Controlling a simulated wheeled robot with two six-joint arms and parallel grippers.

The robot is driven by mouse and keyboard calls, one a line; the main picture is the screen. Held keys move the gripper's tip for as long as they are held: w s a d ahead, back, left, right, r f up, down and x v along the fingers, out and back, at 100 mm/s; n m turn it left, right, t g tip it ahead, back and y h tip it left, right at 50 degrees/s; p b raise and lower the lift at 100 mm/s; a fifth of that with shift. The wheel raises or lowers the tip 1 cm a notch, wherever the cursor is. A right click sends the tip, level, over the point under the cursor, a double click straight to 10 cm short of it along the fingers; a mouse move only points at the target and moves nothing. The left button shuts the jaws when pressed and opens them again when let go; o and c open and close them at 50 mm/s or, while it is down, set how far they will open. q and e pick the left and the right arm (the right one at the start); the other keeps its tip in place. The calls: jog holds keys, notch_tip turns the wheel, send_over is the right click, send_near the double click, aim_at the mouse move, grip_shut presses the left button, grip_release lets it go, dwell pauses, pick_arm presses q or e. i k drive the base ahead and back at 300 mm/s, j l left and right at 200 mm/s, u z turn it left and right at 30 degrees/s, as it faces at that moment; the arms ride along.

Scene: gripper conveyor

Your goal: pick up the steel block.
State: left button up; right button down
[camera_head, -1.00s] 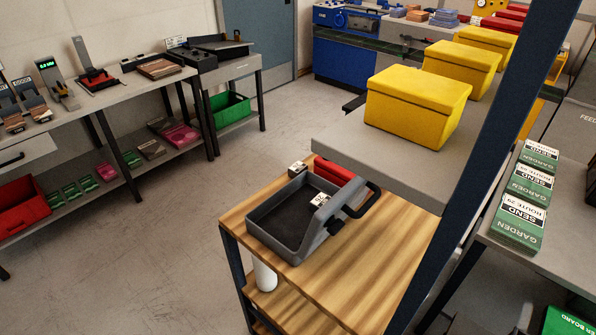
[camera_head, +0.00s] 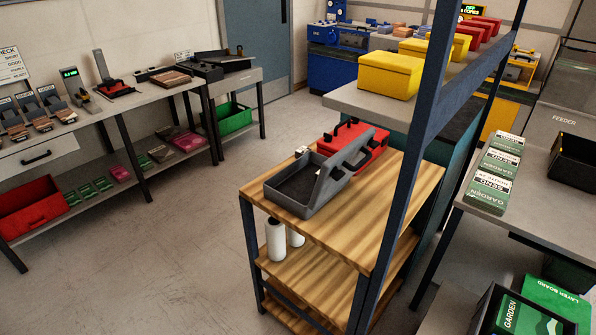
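I cannot clearly pick out the steel block. A small block-like thing with a pale top (camera_head: 301,151) sits on the wooden-topped cart behind a grey tray, but it is too small to tell what it is made of. The grey tray (camera_head: 290,207) has a dark floor and a raised, tilted grey side with black handles. A red case (camera_head: 366,150) with a black handle is just behind it. Neither of my grippers is in view.
The wooden cart (camera_head: 372,226) stands in the middle, with white cylinders (camera_head: 276,240) on its lower shelf. A dark blue post (camera_head: 416,150) crosses the view. Yellow bins (camera_head: 389,76) stand behind. Green cartons (camera_head: 492,178) lie on the right table. Floor on the left is clear.

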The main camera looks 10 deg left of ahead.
aim_at(300, 151)
jog(key=k+z, duration=0.15)
jog(key=z, duration=0.3)
jog(key=k+z, duration=0.15)
jog(key=z, duration=0.3)
jog(key=k+l+z, duration=0.1)
jog(key=z, duration=0.3)
jog(key=i+j+z, duration=0.25)
jog(key=j, duration=0.95)
jog(key=j+z, duration=0.2)
jog(key=j, duration=0.95)
jog(key=k, duration=0.05)
